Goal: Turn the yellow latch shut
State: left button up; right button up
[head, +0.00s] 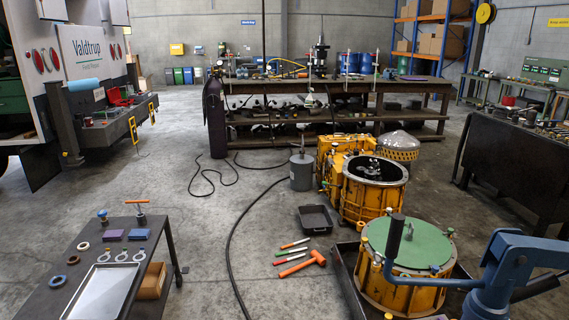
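No single part stands out clearly as the yellow latch. Two yellow loop-shaped pieces, one (133,130) and another (152,112), hang on the front of the truck's fold-down shelf at the left. Whether any of these is open or shut is too small to tell. Neither of my grippers is in view.
A blue jointed arm with a dark handle (395,236) stands before the green lid. An open yellow housing (367,205), a grey canister (301,171) and a black tray (315,219) stand behind. An orange hammer (303,264) and a black hose lie on the floor. A tool cart (62,275) stands lower left.

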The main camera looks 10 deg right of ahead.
aim_at(364, 241)
jog(key=i+z, duration=0.3)
jog(key=i+j+z, duration=0.15)
jog(key=i+z, duration=0.15)
jog(key=i, duration=0.2)
jog(key=i+j+z, duration=0.2)
jog(key=i+z, duration=0.15)
jog(key=i+j+z, duration=0.2)
jog(key=i+z, duration=0.2)
jog(key=i+j+z, duration=0.25)
jog(key=z, duration=0.2)
jog(key=i+j+z, duration=0.4)
jog(key=k, duration=0.1)
